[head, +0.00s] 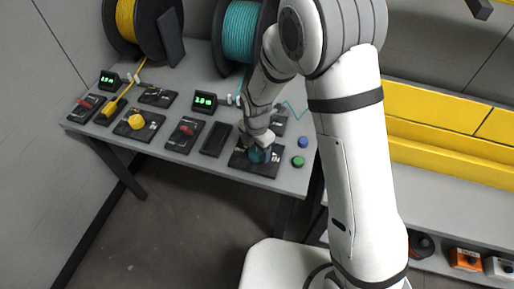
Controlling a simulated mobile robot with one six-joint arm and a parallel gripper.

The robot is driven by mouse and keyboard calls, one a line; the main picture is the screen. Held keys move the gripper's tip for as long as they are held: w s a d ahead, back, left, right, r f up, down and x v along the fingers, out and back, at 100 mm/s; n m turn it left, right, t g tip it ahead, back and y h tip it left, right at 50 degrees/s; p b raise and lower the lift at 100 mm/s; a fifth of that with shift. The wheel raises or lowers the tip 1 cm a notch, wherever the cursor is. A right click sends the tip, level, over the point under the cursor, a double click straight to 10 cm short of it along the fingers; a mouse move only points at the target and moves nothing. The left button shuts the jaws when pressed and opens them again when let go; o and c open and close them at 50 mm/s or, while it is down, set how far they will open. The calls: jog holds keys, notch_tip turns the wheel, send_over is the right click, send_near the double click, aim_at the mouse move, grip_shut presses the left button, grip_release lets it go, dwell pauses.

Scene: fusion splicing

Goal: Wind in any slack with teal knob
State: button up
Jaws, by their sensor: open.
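The teal knob (256,155) sits on a dark base plate (240,160) near the front right of the table. My gripper (260,147) is right over the knob, pointing down, with the fingers close to or around it. The arm's wrist hides part of the knob, and I cannot tell whether the fingers touch it. A teal spool (239,34) stands at the back of the table.
A yellow spool (125,18), a yellow knob (136,121) and red levers (187,129) are on the left. A green-lit display (204,99) stands behind the levers. Blue (303,142) and green (298,161) buttons lie just right of my gripper. A yellow barrier (440,130) is farther right.

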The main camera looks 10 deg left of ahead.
jog(key=shift+f, duration=0.25)
jog(key=c, duration=0.9)
jog(key=shift+d, duration=0.15)
jog(key=shift+c, duration=0.5)
